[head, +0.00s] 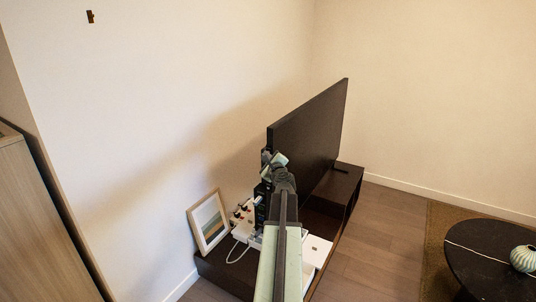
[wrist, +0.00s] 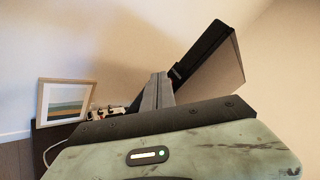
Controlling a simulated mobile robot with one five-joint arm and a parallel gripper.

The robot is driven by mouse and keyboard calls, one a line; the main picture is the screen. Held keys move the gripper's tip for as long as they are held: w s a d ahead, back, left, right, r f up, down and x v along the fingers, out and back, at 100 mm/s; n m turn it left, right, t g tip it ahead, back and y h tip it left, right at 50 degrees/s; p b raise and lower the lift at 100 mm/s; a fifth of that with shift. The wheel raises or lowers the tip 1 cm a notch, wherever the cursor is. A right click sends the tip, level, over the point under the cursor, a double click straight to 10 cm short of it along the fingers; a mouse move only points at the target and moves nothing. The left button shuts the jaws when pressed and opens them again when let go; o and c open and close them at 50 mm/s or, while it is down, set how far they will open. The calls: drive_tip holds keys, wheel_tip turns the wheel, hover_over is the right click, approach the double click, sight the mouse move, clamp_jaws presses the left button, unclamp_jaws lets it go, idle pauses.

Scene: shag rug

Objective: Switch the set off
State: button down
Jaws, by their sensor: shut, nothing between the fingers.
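The set, a large dark flat television (head: 312,128), stands on a low dark brown stand (head: 343,188) and is seen at a steep angle from one end. It also shows in the wrist view (wrist: 207,58), tilted. My gripper (head: 268,158) is shut and empty; in the head view it overlaps the near end of the set. I cannot tell whether it touches the set. In the wrist view my gripper (wrist: 158,88) points up toward the set's lower edge. No switch on the set can be made out. My arm hides part of the stand.
A framed picture (head: 209,222) leans on the wall at the stand's near end. A white strip with several plugs or knobs (head: 241,213) and a pale cable lie beside it. A white flat item (head: 318,250) is right of my arm. A round black table (head: 490,262) stands at right.

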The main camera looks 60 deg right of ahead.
drive_tip(key=shift+a, duration=0.75)
drive_tip(key=shift+a, duration=2.5)
